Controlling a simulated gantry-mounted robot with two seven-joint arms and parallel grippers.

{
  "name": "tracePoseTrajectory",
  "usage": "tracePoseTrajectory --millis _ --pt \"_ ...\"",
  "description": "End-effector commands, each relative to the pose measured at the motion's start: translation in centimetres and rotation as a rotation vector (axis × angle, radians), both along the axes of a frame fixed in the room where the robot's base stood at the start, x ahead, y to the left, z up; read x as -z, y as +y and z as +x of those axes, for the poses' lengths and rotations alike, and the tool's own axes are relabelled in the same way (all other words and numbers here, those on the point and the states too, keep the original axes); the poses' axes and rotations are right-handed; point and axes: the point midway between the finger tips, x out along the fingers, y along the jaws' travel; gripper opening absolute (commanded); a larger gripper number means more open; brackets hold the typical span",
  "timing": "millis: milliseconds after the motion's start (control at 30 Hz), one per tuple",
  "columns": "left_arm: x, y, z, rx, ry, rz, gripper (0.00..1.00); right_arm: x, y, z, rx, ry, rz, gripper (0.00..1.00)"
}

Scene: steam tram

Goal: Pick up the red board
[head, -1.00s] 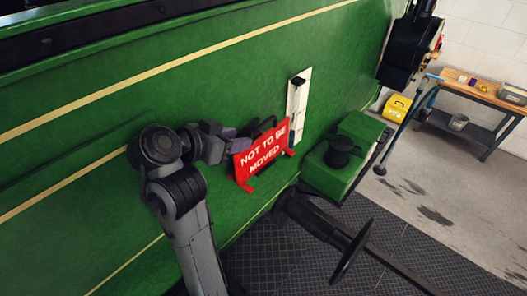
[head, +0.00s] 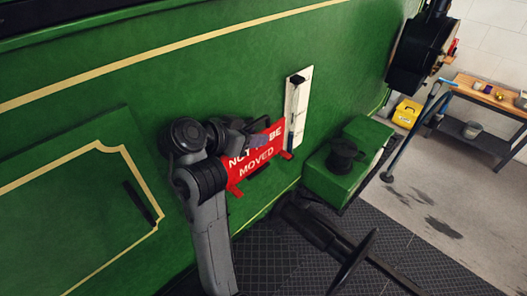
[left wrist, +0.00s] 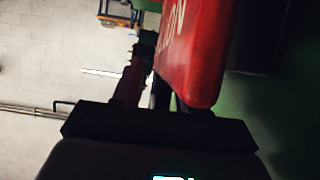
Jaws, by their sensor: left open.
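The red board (head: 262,172) with white lettering, "NOT TO BE MOVED", hangs tilted against the green side of the tram. A white strip with a black handle (head: 298,105) is just right of it. My left gripper (head: 262,142) is open and overlaps the board's upper part, hiding some of the lettering. In the left wrist view the red board (left wrist: 197,50) reaches down close to the dark fingers (left wrist: 150,88). I cannot tell whether the board touches them or lies between them. My right gripper is not in view.
A green box with a black knob (head: 342,160) stands right of the board, above a black buffer (head: 355,258). A wooden workbench (head: 490,95) and a yellow box (head: 406,113) are at the far right.

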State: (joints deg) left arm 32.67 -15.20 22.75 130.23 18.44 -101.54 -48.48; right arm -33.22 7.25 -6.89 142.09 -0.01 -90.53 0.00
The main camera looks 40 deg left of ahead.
Motion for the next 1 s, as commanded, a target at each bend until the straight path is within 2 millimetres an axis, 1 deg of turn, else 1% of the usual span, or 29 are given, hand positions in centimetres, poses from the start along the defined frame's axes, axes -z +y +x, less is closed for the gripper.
tracePoseTrajectory --millis 167,200,467,1000 --pt "0.01 0.06 -0.01 -0.001 0.0 0.0 0.42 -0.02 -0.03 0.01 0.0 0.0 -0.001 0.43" --pt "0.01 0.06 -0.01 -0.001 0.0 0.0 0.41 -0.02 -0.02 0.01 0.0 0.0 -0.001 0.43" --pt "0.0 0.04 -0.01 -0.001 0.0 0.0 0.01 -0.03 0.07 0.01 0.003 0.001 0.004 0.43" --pt "-0.01 0.04 -0.01 -0.001 0.0 0.0 0.0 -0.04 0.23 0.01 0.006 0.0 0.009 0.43"
